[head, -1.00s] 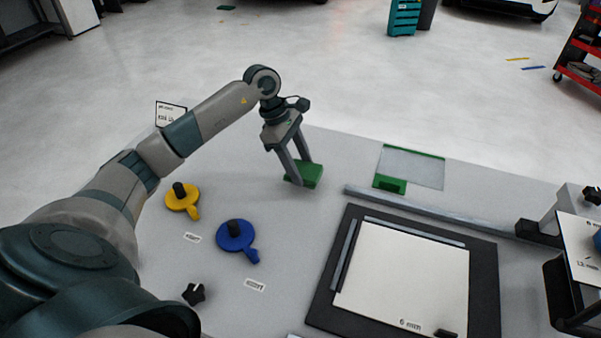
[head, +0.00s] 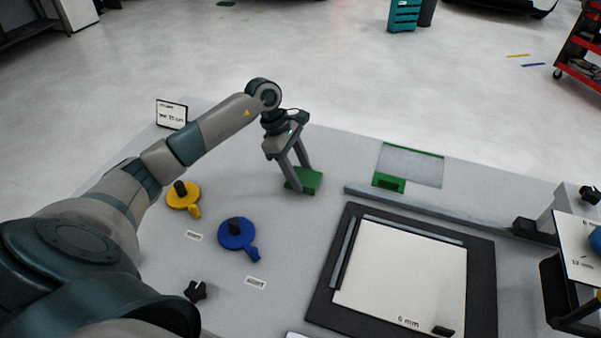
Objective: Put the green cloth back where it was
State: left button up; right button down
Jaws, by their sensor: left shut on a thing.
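The green cloth (head: 309,179) is a small folded green square at the table's far side, left of the middle. My left gripper (head: 297,186) points down at it, its fingers at the cloth's left part, shut on it. The cloth is at or just above the table top; I cannot tell whether it touches. My right gripper is not in view.
A grey translucent sheet with green edges (head: 415,165) lies to the right of the cloth. A long metal rail (head: 430,207) runs behind a black-framed white panel (head: 405,270). Yellow (head: 183,197) and blue (head: 237,234) handled discs lie at left. A stand (head: 578,245) is at the right edge.

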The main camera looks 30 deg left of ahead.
aim_at(302, 176)
pick_arm(q)
jog(key=o, duration=1)
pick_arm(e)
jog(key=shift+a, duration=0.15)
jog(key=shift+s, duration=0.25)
pick_arm(q)
jog(key=shift+r, duration=0.1)
jog(key=v, duration=0.3)
jog(key=shift+a+b, duration=0.1)
jog(key=shift+b, duration=0.3)
jog(key=shift+a+r, duration=0.3)
jog(key=shift+r, duration=0.3)
jog(key=b+v, duration=0.2)
jog(key=v, duration=0.5)
jog(key=shift+s+r, duration=0.1)
jog(key=shift+r, duration=0.25)
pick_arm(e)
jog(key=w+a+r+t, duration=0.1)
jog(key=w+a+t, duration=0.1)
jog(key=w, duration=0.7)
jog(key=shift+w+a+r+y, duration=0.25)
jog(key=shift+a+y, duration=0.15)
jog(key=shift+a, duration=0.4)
